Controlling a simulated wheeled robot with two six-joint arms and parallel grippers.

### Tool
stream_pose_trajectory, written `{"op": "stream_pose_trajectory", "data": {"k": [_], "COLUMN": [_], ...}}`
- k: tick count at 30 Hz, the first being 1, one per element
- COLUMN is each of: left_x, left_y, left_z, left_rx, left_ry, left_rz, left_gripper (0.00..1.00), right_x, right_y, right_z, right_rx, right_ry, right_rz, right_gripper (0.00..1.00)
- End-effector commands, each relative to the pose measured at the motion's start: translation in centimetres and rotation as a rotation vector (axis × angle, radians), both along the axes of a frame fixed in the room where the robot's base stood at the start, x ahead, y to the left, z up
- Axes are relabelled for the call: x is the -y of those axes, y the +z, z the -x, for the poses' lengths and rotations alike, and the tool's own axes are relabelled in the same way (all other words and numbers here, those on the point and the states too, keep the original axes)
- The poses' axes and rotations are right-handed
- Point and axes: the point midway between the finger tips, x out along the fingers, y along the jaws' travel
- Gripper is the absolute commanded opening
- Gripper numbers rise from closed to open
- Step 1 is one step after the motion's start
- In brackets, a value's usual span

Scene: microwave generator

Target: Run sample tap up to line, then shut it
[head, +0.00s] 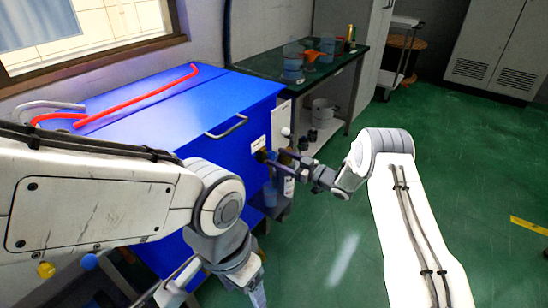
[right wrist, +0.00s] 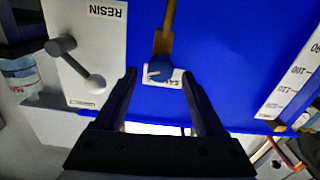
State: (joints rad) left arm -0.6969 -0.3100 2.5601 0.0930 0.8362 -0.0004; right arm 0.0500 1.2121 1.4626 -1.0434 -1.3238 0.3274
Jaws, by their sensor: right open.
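The sample tap (right wrist: 160,68) has a blue knob on a brass body, against a blue cabinet face with a partly hidden label. In the head view the blue cabinet (head: 195,120) stands left of centre. My right gripper (right wrist: 159,76) is open, its fingers on either side of the knob. I cannot tell whether they touch it. In the head view this gripper (head: 275,160) is at the cabinet's front face. A bluish vessel (head: 270,193) shows below it; its line and level are too small to read. My left gripper (head: 250,280) hangs low at the bottom; its jaw state is unclear.
A white RESIN panel (right wrist: 85,45) with a grey lever is left of the tap in the wrist view. A numbered white scale (right wrist: 295,80) is at right. Red hoses (head: 140,95) lie on the cabinet. A bench (head: 340,62) stands behind.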

Motion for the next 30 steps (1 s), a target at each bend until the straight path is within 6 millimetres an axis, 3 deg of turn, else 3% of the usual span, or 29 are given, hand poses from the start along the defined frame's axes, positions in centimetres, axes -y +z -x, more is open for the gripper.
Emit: {"op": "stream_pose_trajectory", "data": {"k": [6, 16, 17, 22, 30], "left_x": [0.0, 0.0, 0.0, 0.0, 0.0], "left_y": [-0.4, -0.4, -0.4, -0.4, 0.1], "left_z": [0.0, 0.0, 0.0, 0.0, 0.0], "left_rx": [0.000, 0.000, 0.000, 0.000, 0.000], "left_ry": [0.000, 0.000, 0.000, 0.000, 0.000], "left_rz": [0.000, 0.000, 0.000, 0.000, 0.000], "left_gripper": [0.71, 0.71, 0.71, 0.71, 0.71], "right_x": [-2.0, -2.3, -2.3, -2.2, -2.2], "right_y": [-0.1, 0.0, 0.0, 0.0, 0.1], "right_z": [-1.4, -1.6, -1.6, -1.6, -1.7], "right_rx": [-0.001, -0.001, -0.001, -0.001, -0.085], "right_ry": [0.000, -0.001, -0.001, -0.001, -0.001], "right_rz": [0.001, 0.002, 0.002, 0.002, -0.059], "right_gripper": [0.71, 0.71, 0.64, 0.00, 0.00]}}
